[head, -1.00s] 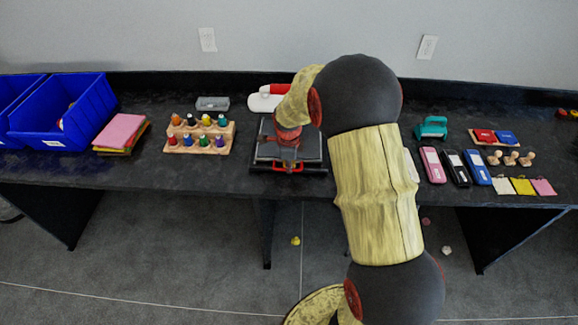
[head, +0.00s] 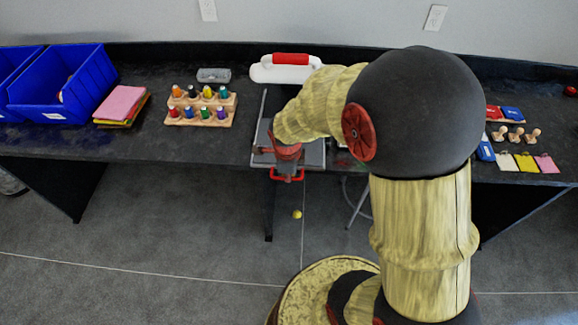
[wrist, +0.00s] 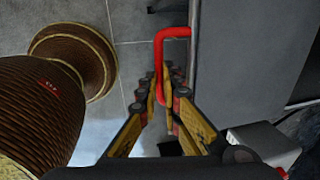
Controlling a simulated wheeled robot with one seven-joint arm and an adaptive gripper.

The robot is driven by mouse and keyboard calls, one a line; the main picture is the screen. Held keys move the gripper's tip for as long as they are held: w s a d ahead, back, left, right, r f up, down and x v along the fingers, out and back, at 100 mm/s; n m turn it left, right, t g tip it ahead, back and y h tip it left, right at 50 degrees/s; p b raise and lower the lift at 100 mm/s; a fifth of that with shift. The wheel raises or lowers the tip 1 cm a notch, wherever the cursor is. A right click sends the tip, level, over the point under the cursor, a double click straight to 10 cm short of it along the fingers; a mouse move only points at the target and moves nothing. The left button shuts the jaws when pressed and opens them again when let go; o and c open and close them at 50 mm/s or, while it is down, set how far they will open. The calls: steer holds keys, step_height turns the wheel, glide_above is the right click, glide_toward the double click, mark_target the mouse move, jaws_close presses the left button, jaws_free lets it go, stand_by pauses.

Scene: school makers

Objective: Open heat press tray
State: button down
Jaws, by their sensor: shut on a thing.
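The heat press stands on the black table, with a white upper part (head: 270,72) that has a red grip. Its grey tray (head: 316,154) reaches past the front edge of the table. The tray's red handle (head: 274,177) sticks out at the front, and it also shows in the wrist view as a red loop (wrist: 159,50). My gripper (head: 287,172) is over the tray's front, shut on the handle. In the wrist view the fingertips (wrist: 162,88) close around the loop's lower side. My arm hides part of the press.
A wooden rack of bottles (head: 201,111), a grey box (head: 213,75), pink and yellow sheets (head: 120,104) and a blue bin (head: 65,88) are to the left. Stamps (head: 515,134) and coloured tags (head: 524,162) are to the right. The floor in front is mostly clear.

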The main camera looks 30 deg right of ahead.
steer(key=c, duration=2.1)
jaws_free()
steer(key=shift+s+a+f, duration=0.1)
steer(key=shift+s+f, duration=0.15)
steer(key=shift+f, duration=0.05)
steer(key=shift+o, duration=0.9)
steer(key=shift+w+r, duration=0.1)
step_height(320, 180, up, 9)
steer(key=s+p, duration=0.1)
steer(key=p, duration=0.4)
steer(key=shift+s+a, duration=0.2)
steer(key=shift+a, duration=0.25)
step_height(320, 180, up, 12)
steer(key=s+a, duration=0.1)
steer(key=s, duration=0.1)
steer(key=shift+f, duration=0.2)
